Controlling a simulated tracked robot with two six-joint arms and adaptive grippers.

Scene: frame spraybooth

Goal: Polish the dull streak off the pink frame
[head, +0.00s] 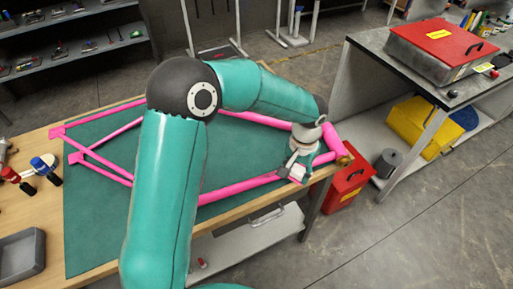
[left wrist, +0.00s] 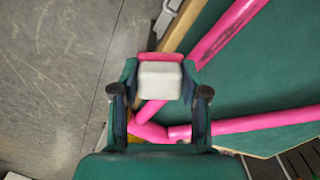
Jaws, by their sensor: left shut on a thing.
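The pink frame (head: 262,190) lies on a green mat on the wooden table; its tubes also show in the left wrist view (left wrist: 228,32). My left gripper (head: 299,168) is at the frame's right end, over or beside the lower tube. In the left wrist view my left gripper (left wrist: 159,92) is shut on a pale grey block (left wrist: 160,82). A reddish-pink strip shows at the block's far edge; I cannot tell whether the block touches the tube. My left arm hides part of the frame. My right gripper is not in view.
The green mat (head: 95,235) covers much of the table. A grey tray (head: 22,258) and red and blue handled tools are at the left. A bench with a red-lidded box (head: 440,42) stands right. A red box (head: 345,187) is below the table's right end.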

